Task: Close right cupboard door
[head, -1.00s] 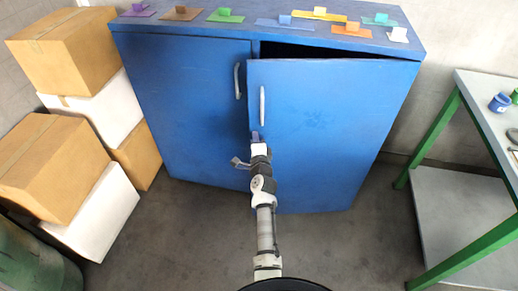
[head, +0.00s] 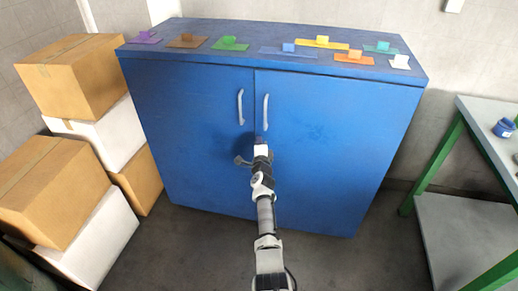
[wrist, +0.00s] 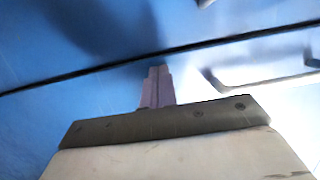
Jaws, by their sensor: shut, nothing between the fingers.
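The blue cupboard (head: 275,60) stands in front of me. Its right door (head: 335,140) looks flush with the left door (head: 190,135), with only a thin seam between them. The right handle (head: 265,112) and left handle (head: 240,107) are side by side near the seam. My gripper (head: 261,140) is shut and empty, at the right door's inner edge just below its handle. In the wrist view the purple fingertips (wrist: 157,85) are together close to the blue door face, near the dark seam (wrist: 180,50). Whether they touch the door, I cannot tell.
Several coloured blocks on flat pieces lie on the cupboard top, such as a yellow one (head: 320,42). Stacked boxes (head: 75,75) stand at the left. A green-legged table (head: 490,125) stands at the right. The floor (head: 340,262) in front is clear.

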